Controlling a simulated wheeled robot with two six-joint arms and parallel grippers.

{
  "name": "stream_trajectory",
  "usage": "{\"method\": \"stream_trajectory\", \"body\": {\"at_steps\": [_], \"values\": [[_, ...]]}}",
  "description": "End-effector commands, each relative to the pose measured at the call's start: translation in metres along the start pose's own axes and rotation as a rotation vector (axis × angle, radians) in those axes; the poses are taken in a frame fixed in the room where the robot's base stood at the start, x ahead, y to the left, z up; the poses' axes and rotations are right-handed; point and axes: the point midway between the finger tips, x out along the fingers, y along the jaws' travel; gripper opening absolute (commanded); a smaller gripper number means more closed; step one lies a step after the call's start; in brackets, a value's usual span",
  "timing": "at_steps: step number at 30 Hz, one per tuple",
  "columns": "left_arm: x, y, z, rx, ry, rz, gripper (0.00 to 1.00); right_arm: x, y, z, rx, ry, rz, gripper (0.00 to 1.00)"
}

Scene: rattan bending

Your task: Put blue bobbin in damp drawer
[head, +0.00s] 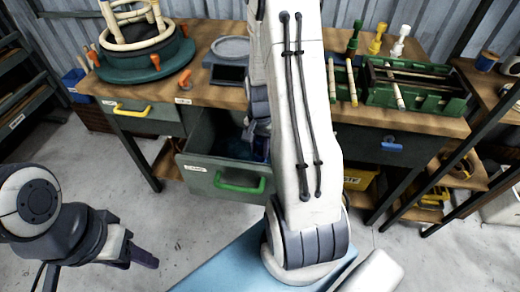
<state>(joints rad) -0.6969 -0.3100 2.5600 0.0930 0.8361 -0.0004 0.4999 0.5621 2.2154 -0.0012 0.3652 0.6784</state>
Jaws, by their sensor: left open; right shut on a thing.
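The open drawer (218,186) with a green handle is pulled out below the workbench; its small label is too small to read. My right arm reaches down from the front, and my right gripper (258,148) is at the drawer's right side, partly hidden behind the arm. It is shut on a dark blue thing that looks like the blue bobbin, mostly hidden by the jaws and arm. I cannot tell whether it touches the drawer floor. My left gripper (145,257) is open and empty, low over the floor at the left.
The workbench (205,92) holds a round bending jig (135,62) at left, a small scale (231,50), and a green tray (415,90) with rods. Shut drawers have yellow (131,109) and blue (391,146) handles. Shelves stand at both sides.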

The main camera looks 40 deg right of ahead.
Motion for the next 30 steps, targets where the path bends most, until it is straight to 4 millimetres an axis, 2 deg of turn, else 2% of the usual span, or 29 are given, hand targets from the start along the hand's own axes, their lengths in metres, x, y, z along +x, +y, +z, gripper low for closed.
{"method": "stream_trajectory", "body": {"at_steps": [10,11,12,13,23,26,30], "values": [[0.002,0.000,0.000,0.000,0.000,0.000,0.50,0.004,0.000,0.000,0.000,0.000,0.000,0.00],[0.002,0.000,0.000,0.000,0.000,0.000,0.50,0.004,0.000,0.000,0.000,0.001,-0.001,0.42],[0.001,0.000,0.000,0.000,0.000,0.000,0.50,0.003,0.000,0.000,0.000,0.001,-0.001,0.58],[0.001,0.000,0.000,0.000,0.000,0.000,0.50,0.003,0.000,0.000,0.000,0.001,-0.001,0.65],[0.000,0.000,0.000,0.000,0.000,0.000,0.50,0.001,0.000,-0.001,0.000,0.001,-0.001,0.65],[-0.003,0.000,0.000,0.000,0.000,0.000,0.50,-0.008,-0.001,-0.001,0.000,0.004,-0.003,0.65],[-0.009,0.001,-0.001,0.000,0.000,0.000,0.50,-0.034,-0.001,-0.001,0.000,0.005,-0.004,0.65]]}}
